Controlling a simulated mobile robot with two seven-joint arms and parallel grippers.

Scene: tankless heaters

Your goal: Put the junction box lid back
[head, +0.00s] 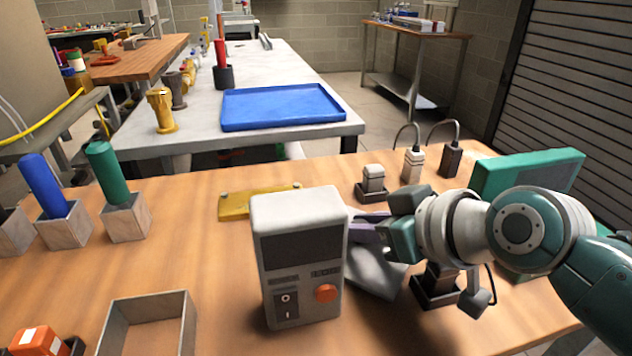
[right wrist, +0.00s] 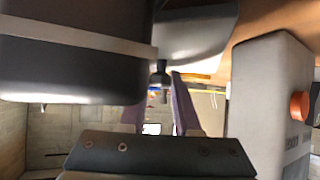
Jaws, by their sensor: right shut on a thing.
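My right gripper (head: 370,229), with purple fingers, is beside the right side of the white-grey device with an orange button. It is shut on a grey lid-like piece (head: 376,275), which hangs tilted below the fingers, partly hidden by the device. In the right wrist view the purple fingers (right wrist: 158,100) close around a small dark knob (right wrist: 159,76), with the grey piece (right wrist: 195,35) beyond it. A dark box-like body with a grey band (right wrist: 75,50) is close at the upper left there. I cannot clearly identify the junction box. My left gripper is not in view.
The grey device (head: 300,255) stands upright just left of the gripper. A yellow plate (head: 255,203) lies behind it. An open box (head: 150,325) is at the front left. Small parts in dark holders (head: 373,184) and a green case (head: 530,172) are behind and right.

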